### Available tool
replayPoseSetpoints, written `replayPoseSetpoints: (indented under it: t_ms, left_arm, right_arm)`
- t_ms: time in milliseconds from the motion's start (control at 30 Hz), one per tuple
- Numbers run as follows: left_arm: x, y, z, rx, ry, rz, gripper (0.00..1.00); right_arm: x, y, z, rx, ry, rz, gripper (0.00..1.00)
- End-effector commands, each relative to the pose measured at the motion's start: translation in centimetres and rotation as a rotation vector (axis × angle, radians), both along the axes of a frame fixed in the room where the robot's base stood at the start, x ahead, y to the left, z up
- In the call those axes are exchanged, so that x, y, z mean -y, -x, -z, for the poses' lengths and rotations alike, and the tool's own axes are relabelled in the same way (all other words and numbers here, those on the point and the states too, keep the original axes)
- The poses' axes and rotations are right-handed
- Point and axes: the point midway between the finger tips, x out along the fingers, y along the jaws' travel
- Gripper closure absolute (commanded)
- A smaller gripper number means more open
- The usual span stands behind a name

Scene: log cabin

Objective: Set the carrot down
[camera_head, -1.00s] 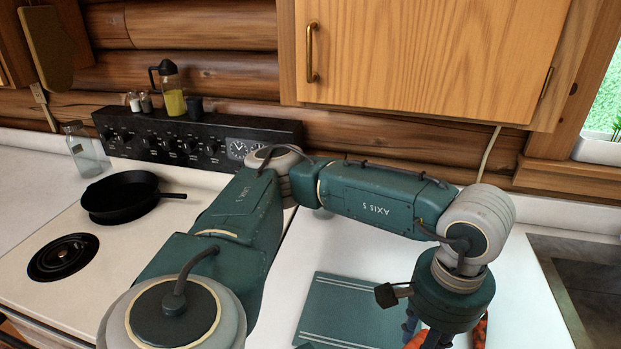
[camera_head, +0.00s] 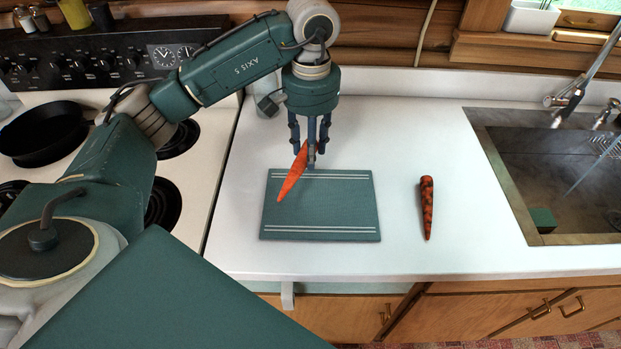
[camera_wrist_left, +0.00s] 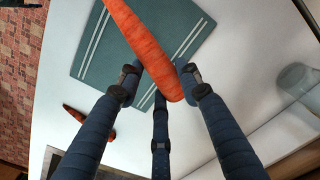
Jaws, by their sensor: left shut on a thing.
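My left gripper (camera_head: 311,152) is shut on the carrot (camera_head: 292,180), a plain orange one, held tilted with its thin tip down to the left. In the head view it covers the back-left part of the teal cutting board (camera_head: 345,210); I cannot tell whether the tip touches it. In the left wrist view the carrot (camera_wrist_left: 143,42) passes between the three dark fingers (camera_wrist_left: 160,85), with the board (camera_wrist_left: 88,62) behind. My right gripper is out of view.
A dark-spotted carrot (camera_head: 427,205) lies on the white counter right of the board, with bare counter around it. The sink (camera_head: 560,165) is at the right. The stove with a black pan (camera_head: 45,135) is at the left. A glass jar (camera_wrist_left: 298,80) shows in the left wrist view.

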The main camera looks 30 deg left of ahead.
Motion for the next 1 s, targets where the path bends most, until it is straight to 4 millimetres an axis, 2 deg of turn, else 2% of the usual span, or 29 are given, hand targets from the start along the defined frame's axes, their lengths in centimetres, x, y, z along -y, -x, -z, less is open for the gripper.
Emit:
replayPoseSetpoints:
  t_ms: [33, 200, 467, 667, 1000]
  left_arm:
    - [-0.1, 0.2, 1.0, -0.006, -0.002, 0.0, 0.96]
    - [-0.1, 0.1, 4.2, -0.002, -0.002, -0.001, 0.96]
    - [0.0, 0.0, 6.3, 0.001, -0.001, 0.001, 0.96]
    - [0.0, 0.1, 9.0, 0.0, -0.001, -0.001, 0.96]
    - [0.0, 0.0, 9.6, 0.003, -0.001, 0.0, 0.96]
  right_arm:
    - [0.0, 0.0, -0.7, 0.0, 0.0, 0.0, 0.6]
    - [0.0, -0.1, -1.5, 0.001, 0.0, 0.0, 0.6]
    - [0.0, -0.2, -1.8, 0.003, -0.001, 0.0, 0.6]
    - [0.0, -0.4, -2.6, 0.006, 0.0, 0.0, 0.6]
    - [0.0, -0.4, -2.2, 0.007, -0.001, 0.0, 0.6]
